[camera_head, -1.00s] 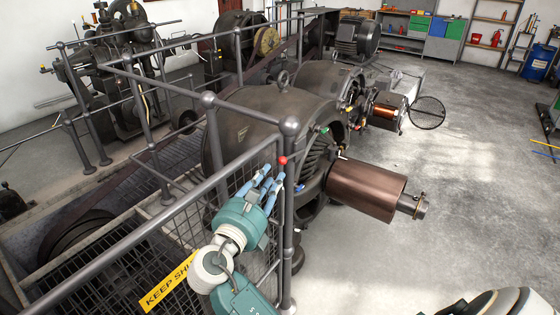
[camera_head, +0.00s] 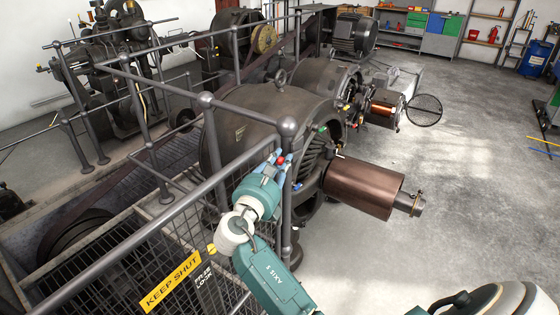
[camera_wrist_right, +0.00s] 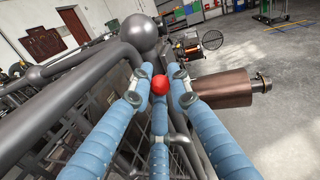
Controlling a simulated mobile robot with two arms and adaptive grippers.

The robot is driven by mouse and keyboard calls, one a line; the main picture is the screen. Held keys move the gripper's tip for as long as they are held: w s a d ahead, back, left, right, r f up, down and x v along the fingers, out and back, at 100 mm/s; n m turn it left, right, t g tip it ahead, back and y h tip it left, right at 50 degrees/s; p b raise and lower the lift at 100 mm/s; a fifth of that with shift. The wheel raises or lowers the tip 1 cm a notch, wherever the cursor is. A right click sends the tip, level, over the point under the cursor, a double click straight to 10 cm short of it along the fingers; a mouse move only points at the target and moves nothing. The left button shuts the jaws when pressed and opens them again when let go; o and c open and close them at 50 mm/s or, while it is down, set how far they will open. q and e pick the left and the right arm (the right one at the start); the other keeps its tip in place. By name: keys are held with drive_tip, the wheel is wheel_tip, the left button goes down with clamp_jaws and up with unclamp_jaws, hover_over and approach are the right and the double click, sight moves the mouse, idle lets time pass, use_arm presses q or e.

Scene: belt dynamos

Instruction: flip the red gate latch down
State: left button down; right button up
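The gate latch shows as a small red knob (camera_head: 281,160) beside the grey gate post, below the post's ball top. It also shows in the right wrist view (camera_wrist_right: 160,85). My right gripper (camera_head: 280,157) has its blue fingers at the knob. In the wrist view two fingertips stand either side of the knob, and a third finger is below it. The fingertips are apart with narrow gaps to the knob; firm contact is not visible. The latch lever behind the knob is mostly hidden by the fingers. My left gripper is not in view.
The mesh gate and railing (camera_head: 140,235) with a yellow KEEP SHUT sign (camera_head: 172,281) are at the left. A dark dynamo (camera_head: 245,130) stands behind the post, with a copper-coloured drum (camera_head: 365,187) sticking out right. The floor (camera_head: 480,200) at right is clear.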

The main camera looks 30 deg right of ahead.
drive_tip(key=shift+s+a+f+n+t+h+b, duration=0.15)
drive_tip(key=shift+f+t+h+b, duration=0.25)
drive_tip(key=shift+f+b, duration=0.65)
drive_tip(key=shift+w+d+f+n+t+h+b, duration=0.15)
drive_tip(key=shift+f+h+b, duration=0.35)
drive_tip(key=shift+b, duration=1)
clamp_jaws()
drive_tip(key=shift+s+a+t+b, duration=0.1)
drive_tip(key=shift+a+t+b, duration=0.05)
drive_tip(key=shift+t+b, duration=0.15)
drive_tip(key=shift+r, duration=0.1)
drive_tip(key=o, duration=0.6)
unclamp_jaws()
drive_tip(key=shift+a, duration=0.1)
drive_tip(key=v, duration=1.2)
